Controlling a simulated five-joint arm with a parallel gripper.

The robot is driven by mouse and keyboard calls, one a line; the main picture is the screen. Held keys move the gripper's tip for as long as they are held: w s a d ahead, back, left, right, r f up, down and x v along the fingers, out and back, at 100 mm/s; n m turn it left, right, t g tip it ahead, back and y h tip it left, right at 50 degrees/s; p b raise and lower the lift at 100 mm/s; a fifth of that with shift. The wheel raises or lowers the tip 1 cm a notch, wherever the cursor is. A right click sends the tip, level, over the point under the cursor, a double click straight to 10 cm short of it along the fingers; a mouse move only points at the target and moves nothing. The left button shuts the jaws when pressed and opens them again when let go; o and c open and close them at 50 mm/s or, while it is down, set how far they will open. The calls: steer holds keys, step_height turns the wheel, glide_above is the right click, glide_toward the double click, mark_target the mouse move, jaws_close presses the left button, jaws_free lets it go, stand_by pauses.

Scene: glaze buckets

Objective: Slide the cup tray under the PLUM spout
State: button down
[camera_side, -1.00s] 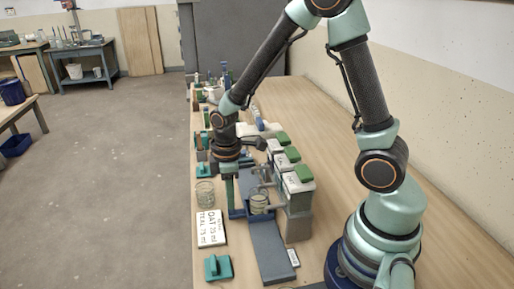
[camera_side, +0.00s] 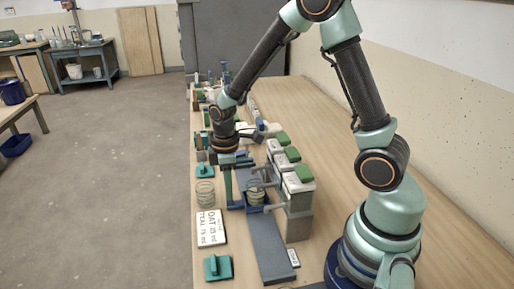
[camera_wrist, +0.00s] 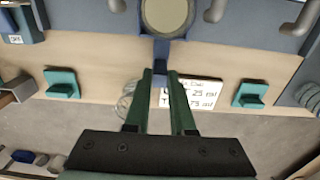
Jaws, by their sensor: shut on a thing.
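The blue cup tray (camera_side: 260,208) sits on a long grey rail (camera_side: 270,252) in front of the dispensers, with a clear cup (camera_side: 256,192) standing in it. In the wrist view the cup (camera_wrist: 167,13) is seen from above, with a beige inside. My gripper (camera_side: 228,200) is beside the tray on its left. In the wrist view my gripper's (camera_wrist: 156,73) two green fingers are shut on the tray's blue handle (camera_wrist: 161,50). Several dispensers (camera_side: 292,180) with white and green tops stand right of the rail, their spouts reaching towards it. No PLUM label is readable.
A white card (camera_side: 210,228) reads OAT 25 ml, TEAL 75 ml. A clear jar (camera_side: 205,192) stands behind it. Teal blocks (camera_side: 218,268) stand along the left table edge. The near rail is clear; small items crowd the far end.

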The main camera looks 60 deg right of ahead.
steer(key=shift+w+d, duration=1.45)
steer(key=shift+w, duration=0.05)
steer(key=c, duration=0.8)
jaws_free()
steer(key=shift+c, duration=0.2)
step_height(320, 180, up, 7)
steer(key=shift+s, duration=0.1)
